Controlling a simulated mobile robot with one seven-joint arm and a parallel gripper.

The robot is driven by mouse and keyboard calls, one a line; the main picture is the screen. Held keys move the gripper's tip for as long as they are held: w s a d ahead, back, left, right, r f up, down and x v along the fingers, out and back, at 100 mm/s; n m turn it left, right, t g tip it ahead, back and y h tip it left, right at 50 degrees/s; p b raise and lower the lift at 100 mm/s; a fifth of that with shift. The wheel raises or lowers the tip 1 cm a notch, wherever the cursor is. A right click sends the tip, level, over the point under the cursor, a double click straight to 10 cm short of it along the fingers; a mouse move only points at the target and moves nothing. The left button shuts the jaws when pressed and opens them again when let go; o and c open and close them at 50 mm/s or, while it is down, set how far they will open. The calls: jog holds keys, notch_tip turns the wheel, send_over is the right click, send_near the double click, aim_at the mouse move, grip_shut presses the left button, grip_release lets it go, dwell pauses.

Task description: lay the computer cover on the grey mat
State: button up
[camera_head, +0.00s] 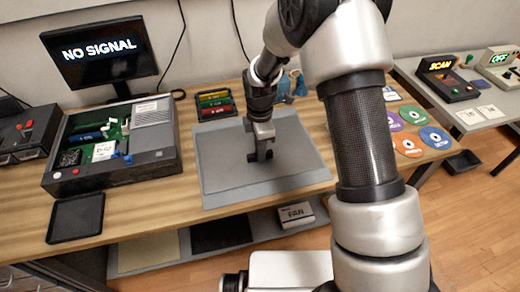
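The grey mat (318,172) lies on the wooden table in the middle of the view. A flat, slightly darker grey panel (222,172), which looks like the computer cover, lies on or just above the mat and covers much of it. I cannot tell whether it rests flat. My gripper (261,157) points down at the panel's middle to right part, with its fingertips at or close to the surface. Its two fingers show, but whether they hold a grip on the panel is too small to tell. The open computer (112,145) stands at the left with its inside parts showing.
A monitor (100,52) stands behind the computer. A black tray (76,218) lies at the front left edge. A rack of coloured modules (214,103) stands behind the mat. Coloured discs (408,144) lie to the right. A FAN box (295,213) sits on the lower shelf.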

jog(key=o, duration=0.4)
jog(key=shift+r, duration=0.15)
jog(key=s+d+r+m+t+p, duration=0.1)
jog(key=d+r+m, duration=0.1)
jog(key=r, duration=0.8)
jog(key=s+d+r+m+p, duration=0.1)
jog(key=s+d+r+m, duration=0.1)
jog(key=r, duration=0.8)
jog(key=s+d+r+m+t, duration=0.1)
jog(key=s+d+r+m, duration=0.2)
jog(key=s+m, duration=0.2)
jog(key=s+d+r+m+t, duration=0.2)
jog(key=s+d+r+m, duration=0.2)
jog(key=s+m, duration=0.2)
jog(key=s+d+r+m+t, duration=0.1)
jog(key=s+d+r+m, duration=0.2)
jog(key=s+m, duration=0.3)
jog(key=shift+s+d+r+t, duration=0.15)
jog(key=shift+s+r, duration=0.2)
jog(key=shift+s, duration=0.4)
jog(key=shift+s+d+r+t, duration=0.15)
jog(key=shift+s+r, duration=0.2)
jog(key=shift+s, duration=0.35)
